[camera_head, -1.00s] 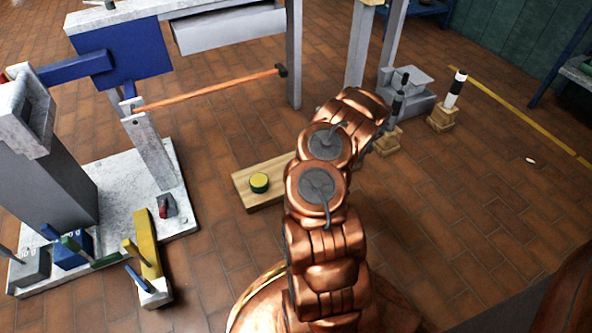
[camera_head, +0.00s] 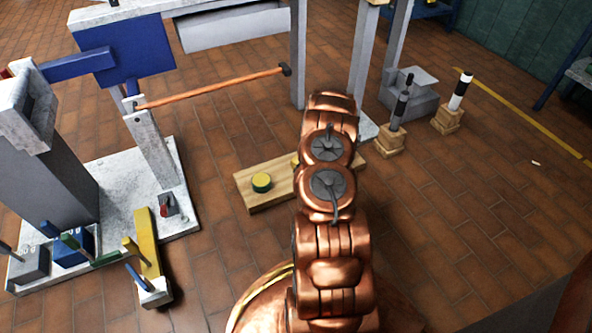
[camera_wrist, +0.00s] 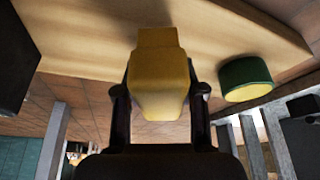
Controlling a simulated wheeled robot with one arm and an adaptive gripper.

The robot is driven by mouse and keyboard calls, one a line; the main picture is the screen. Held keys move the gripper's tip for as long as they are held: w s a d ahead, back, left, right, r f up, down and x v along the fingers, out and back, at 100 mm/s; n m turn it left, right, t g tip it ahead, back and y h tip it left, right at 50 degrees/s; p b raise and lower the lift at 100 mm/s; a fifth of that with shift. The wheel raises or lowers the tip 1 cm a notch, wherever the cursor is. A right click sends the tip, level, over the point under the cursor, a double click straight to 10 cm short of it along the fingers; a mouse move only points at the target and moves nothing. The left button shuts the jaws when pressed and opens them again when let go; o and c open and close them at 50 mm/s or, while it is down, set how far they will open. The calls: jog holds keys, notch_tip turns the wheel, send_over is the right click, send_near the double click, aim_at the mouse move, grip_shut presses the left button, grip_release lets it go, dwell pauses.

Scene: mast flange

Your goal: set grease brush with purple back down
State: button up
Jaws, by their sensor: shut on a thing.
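My gripper (camera_wrist: 160,97) is shut on a yellow, block-like piece, which I take for the grease brush (camera_wrist: 159,78); no purple back shows on it from here. The brush points away from the jaws at the wooden board (camera_wrist: 75,50), and its narrow far end overlaps the board in the wrist view. I cannot tell whether it touches. A green round puck (camera_wrist: 246,78) stands on the board to the right of the brush. In the head view my arm hides the gripper, and the board (camera_head: 285,186) and the yellow-topped puck (camera_head: 262,182) lie left of the arm.
An orange rod (camera_head: 210,87) spans the frame at the left. A pale slab (camera_head: 185,220) carries a grey column, and a yellow bar (camera_head: 147,243) lies at its edge.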

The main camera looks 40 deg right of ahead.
jog(key=w, duration=0.3)
jog(key=shift+w+d+f, duration=0.1)
jog(key=shift+d+f, duration=0.05)
jog(key=shift+d, duration=0.1)
jog(key=shift+f+b, duration=1.2)
jog(key=shift+f, duration=0.6)
jog(key=shift+f, duration=0.15)
jog(key=o, duration=1.2)
jog(key=shift+r, duration=0.2)
